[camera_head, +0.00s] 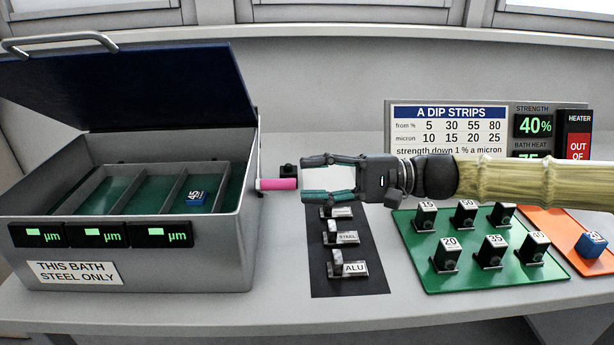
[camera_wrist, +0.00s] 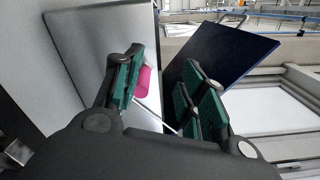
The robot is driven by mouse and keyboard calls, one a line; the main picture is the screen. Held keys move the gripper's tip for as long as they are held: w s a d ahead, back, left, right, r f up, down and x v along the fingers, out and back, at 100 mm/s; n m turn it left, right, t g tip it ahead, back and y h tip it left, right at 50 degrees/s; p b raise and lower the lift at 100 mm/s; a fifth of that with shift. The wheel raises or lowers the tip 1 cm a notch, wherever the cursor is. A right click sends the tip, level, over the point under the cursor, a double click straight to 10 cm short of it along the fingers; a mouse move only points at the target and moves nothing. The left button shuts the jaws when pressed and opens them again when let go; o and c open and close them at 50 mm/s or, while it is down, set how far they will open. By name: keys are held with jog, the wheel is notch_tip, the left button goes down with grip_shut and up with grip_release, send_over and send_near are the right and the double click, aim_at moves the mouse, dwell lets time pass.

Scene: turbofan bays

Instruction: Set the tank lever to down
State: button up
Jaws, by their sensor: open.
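The tank lever has a pink handle (camera_head: 277,184) and a thin metal rod at the right wall of the grey tank (camera_head: 225,240). In the head view the handle sticks out sideways and the rod runs upward from its left end. My gripper (camera_head: 304,178) is open, just right of the handle, with its fingers pointing left at the tank. In the wrist view the pink handle (camera_wrist: 143,81) shows beside the left finger, which partly hides it. My gripper (camera_wrist: 165,85) is not closed on it. I cannot tell whether a finger touches it.
The tank's dark blue lid (camera_head: 120,95) stands open. A black mat (camera_head: 345,285) with labelled blocks lies below my gripper. A green board (camera_head: 470,275) with numbered black blocks, an orange mat (camera_head: 560,240) with a blue block (camera_head: 591,244), and a sign panel (camera_head: 450,125) are at right.

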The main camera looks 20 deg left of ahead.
jog(key=shift+p+v, duration=0.7)
jog(key=shift+v, duration=1.65)
